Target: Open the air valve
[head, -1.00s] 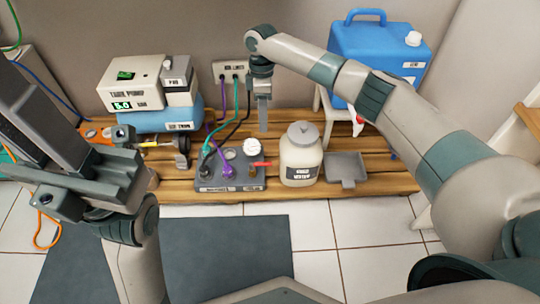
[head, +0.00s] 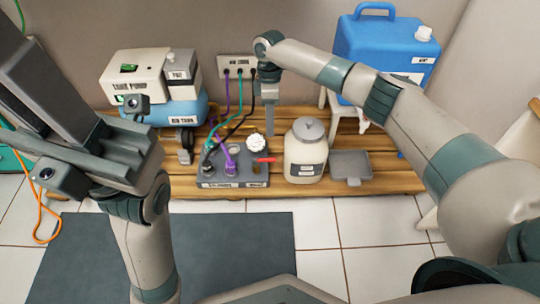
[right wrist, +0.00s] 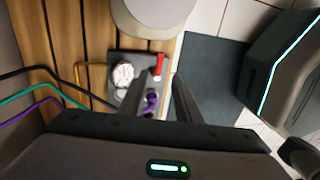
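The air valve's red lever (head: 265,159) sticks out at the right side of a grey manifold box (head: 220,181). A round white gauge (head: 256,146) stands just behind it. In the right wrist view the red lever (right wrist: 160,65) lies beyond the fingertips, between the lines of the two fingers. My right gripper (head: 270,132) points down behind the manifold, apart from the lever. Its fingers (right wrist: 158,80) are spread and empty in the right wrist view. My left gripper (head: 140,150) is at the left, close to the camera; its finger gap cannot be made out.
A white labelled jar (head: 305,160) stands right of the valve, with a grey tray (head: 351,165) beside it. Purple, teal and black hoses run from a wall outlet (head: 236,68) to the manifold. A blue jug (head: 385,50) and a pump on a blue tank (head: 180,114) stand further back.

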